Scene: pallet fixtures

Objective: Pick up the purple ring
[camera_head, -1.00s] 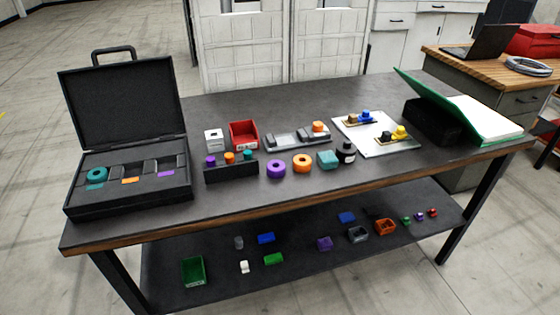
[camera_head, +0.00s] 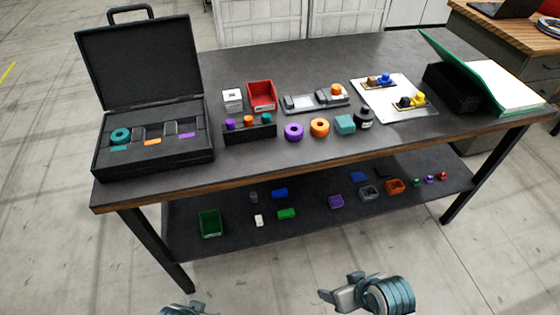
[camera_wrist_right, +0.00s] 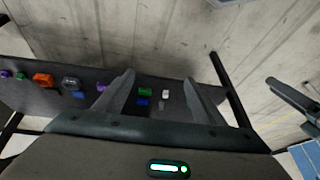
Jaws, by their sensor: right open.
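The purple ring (camera_head: 293,131) lies flat on the dark tabletop (camera_head: 230,165) near its front, left of the orange ring (camera_head: 320,127). My right gripper (camera_head: 338,288) is in front of the table, low in the head view and well apart from the ring. Its two fingers stand apart and empty in the right wrist view (camera_wrist_right: 162,92). The purple ring does not show in that view. My left gripper (camera_head: 185,308) is only partly in the head view at the bottom edge, and its jaws cannot be made out.
An open black case (camera_head: 153,160) is at left. A lower shelf (camera_head: 310,225) holds small parts; the table's wooden front edge (camera_head: 300,168) juts above it.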

